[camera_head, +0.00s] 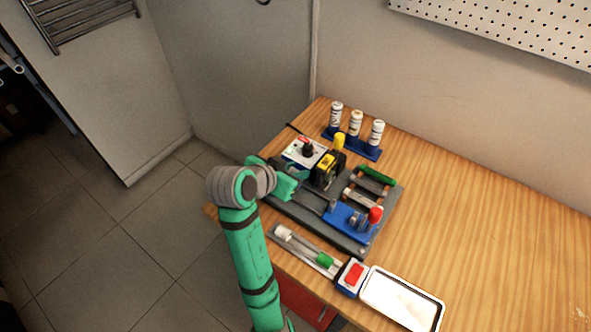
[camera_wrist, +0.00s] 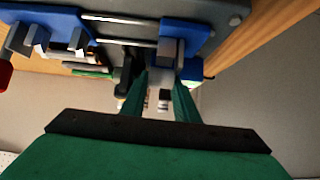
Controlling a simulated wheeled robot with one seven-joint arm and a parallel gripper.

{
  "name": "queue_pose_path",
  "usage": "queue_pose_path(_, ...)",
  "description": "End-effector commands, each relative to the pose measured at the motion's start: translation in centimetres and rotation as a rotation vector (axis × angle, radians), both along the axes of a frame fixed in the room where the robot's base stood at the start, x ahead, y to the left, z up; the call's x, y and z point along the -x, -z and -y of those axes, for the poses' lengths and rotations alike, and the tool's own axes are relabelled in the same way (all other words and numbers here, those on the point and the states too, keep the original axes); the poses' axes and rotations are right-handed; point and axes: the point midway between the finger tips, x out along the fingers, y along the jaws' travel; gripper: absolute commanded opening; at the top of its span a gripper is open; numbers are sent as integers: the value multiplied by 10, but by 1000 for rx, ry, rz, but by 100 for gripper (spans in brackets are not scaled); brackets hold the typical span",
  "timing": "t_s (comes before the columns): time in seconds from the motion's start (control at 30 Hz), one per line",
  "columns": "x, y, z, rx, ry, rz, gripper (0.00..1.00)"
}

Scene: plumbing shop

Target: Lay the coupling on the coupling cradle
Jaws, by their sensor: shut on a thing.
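My gripper (camera_head: 294,182) is at the left side of the grey fixture board (camera_head: 290,209), by the black and yellow unit. In the wrist view, its two green fingers (camera_wrist: 160,88) are closed around a small grey-white piece (camera_wrist: 163,98), mostly hidden between them. I cannot tell whether this piece is the coupling. A white cylinder (camera_head: 350,196) and a green bar (camera_head: 378,174) lie at the board's right side. I cannot tell which part is the coupling cradle.
A black and yellow unit (camera_head: 327,171) and a blue block (camera_head: 346,217) with a red knob (camera_head: 375,214) stand on the board. A blue rack (camera_head: 367,150) holds white bottles behind. The bench's right is clear.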

Motion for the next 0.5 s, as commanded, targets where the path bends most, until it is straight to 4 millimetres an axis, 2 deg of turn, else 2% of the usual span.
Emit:
queue_pose_path(0.03, 8, 18, -13, -4, -24, -56, 0)
queue_pose_path(0.27, 9, 18, -15, -4, -27, -56, 0)
queue_pose_path(0.3, 9, 18, -16, -3, -27, -55, 30)
queue_pose_path(0.37, 9, 18, -15, -3, -27, -55, 44)
queue_pose_path(0.4, 9, 18, -15, -3, -27, -55, 49)
queue_pose_path(0.5, 9, 18, -14, -3, -25, -55, 49)
